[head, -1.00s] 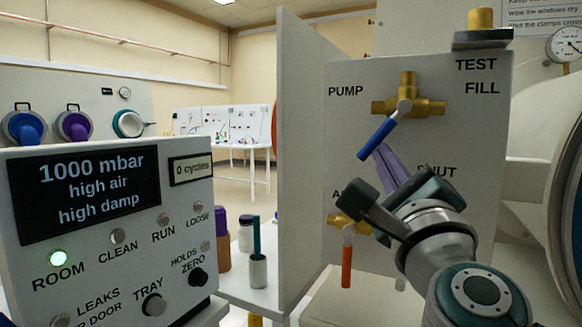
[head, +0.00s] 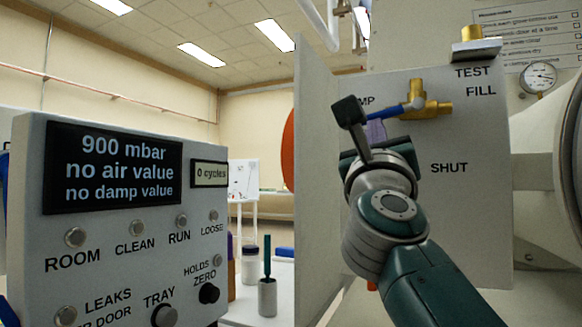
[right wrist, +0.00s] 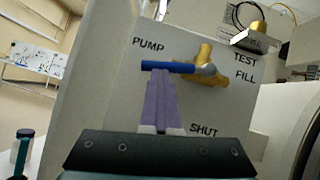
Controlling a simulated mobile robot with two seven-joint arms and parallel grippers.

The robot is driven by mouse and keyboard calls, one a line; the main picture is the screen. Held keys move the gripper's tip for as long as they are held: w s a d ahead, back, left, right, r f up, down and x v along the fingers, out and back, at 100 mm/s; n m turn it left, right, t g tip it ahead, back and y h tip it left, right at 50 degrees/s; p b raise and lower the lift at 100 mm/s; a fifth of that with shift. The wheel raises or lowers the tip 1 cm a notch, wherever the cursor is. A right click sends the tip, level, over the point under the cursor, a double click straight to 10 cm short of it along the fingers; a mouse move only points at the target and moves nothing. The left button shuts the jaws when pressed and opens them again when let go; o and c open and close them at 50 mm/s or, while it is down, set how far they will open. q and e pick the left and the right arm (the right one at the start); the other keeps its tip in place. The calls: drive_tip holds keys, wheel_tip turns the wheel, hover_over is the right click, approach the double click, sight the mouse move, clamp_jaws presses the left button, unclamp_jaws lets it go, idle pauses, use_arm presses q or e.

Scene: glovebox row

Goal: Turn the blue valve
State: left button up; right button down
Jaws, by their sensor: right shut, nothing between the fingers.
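The blue valve has a blue lever (head: 388,112) on a brass body (head: 427,99), mounted on a white panel. The lever lies nearly level and points left towards the PUMP label; it also shows in the right wrist view (right wrist: 170,67). My right gripper (head: 376,128) is shut and empty, with its purple fingers just under the lever. In the right wrist view its fingertips (right wrist: 159,74) meet the lever's underside near its middle; I cannot tell if they touch. My arm hides the lower part of the panel. My left gripper is out of view.
A control box (head: 120,215) at left reads 900 mbar, no air value, no damp value. A white side panel (head: 318,170) stands left of the valve panel. A round gauge (head: 538,77) is at the upper right. A small grey cup (head: 267,297) stands low in the middle.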

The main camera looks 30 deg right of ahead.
drive_tip(key=shift+w+r, duration=0.2)
drive_tip(key=shift+r, duration=0.2)
idle(0.5)
drive_tip(key=w+f+b+v, duration=0.1)
drive_tip(key=b+v, duration=0.5)
drive_tip(key=v, duration=0.7)
drive_tip(key=shift+w+f, duration=0.45)
drive_tip(key=shift+f, duration=0.15)
drive_tip(key=shift+d, duration=0.1)
